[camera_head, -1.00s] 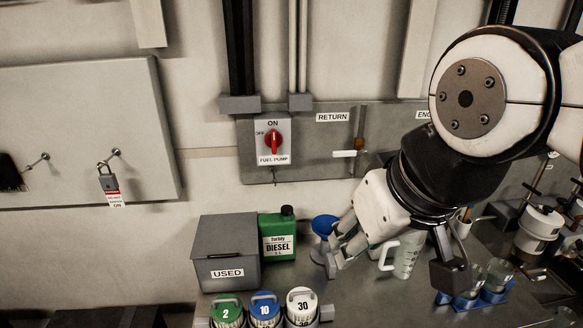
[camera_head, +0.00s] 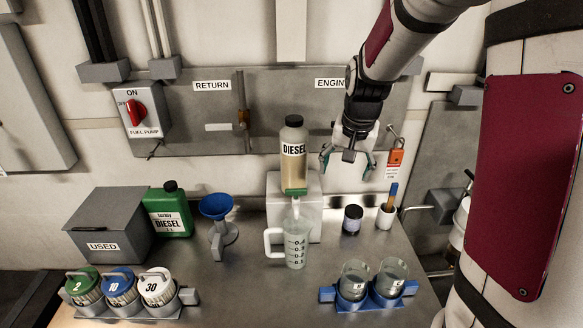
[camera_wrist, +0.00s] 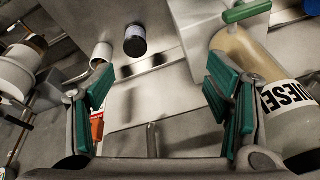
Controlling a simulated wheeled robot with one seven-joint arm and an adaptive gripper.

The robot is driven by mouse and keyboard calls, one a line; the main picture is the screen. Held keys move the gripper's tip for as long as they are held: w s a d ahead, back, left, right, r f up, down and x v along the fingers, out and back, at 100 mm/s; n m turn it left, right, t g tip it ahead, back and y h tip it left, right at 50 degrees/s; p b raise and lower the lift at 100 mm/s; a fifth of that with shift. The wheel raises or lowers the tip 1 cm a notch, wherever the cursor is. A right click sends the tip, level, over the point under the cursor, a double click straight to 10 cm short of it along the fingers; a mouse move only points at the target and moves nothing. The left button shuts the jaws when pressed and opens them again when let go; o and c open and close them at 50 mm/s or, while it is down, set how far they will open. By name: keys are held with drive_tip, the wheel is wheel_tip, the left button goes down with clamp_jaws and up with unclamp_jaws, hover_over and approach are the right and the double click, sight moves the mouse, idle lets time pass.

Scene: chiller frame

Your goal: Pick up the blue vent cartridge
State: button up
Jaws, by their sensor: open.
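A blue-topped canister marked 10 (camera_head: 119,287) stands in a rack at the front left of the bench. It is the only blue cartridge-like thing I see, and no "vent" label can be read on it. A green one marked 2 (camera_head: 84,288) is on its left and a white one marked 30 (camera_head: 158,288) on its right. My gripper (camera_head: 346,168) is open and empty, high near the back panel and far to the right of the canisters. Its green-padded fingers also show spread apart in the wrist view (camera_wrist: 160,97), where no blue cartridge shows.
The diesel bottle (camera_head: 293,155) stands upright above a clear jug (camera_head: 296,243), close left of my gripper. A blue funnel (camera_head: 216,207), a grey USED box (camera_head: 109,222), a dark jar (camera_head: 352,219) and two beakers in a blue holder (camera_head: 350,303) also stand on the bench.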

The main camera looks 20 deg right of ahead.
drive_tip(key=m+g+h, duration=0.1)
drive_tip(key=m, duration=0.1)
approach(354, 210)
drive_tip(key=x, duration=0.6)
drive_tip(key=shift+w+d+f, duration=0.15)
drive_tip(key=shift+d+f, duration=0.05)
drive_tip(key=shift+d, duration=0.1)
drive_tip(key=x, duration=0.5)
drive_tip(key=shift+s+a+p, duration=0.3)
drive_tip(key=shift+a, duration=0.05)
drive_tip(key=shift+w+f, duration=0.1)
drive_tip(key=shift+f, duration=0.3)
drive_tip(key=c, duration=1.2)
drive_tip(key=shift+c, duration=0.7)
drive_tip(key=shift+r, duration=0.15)
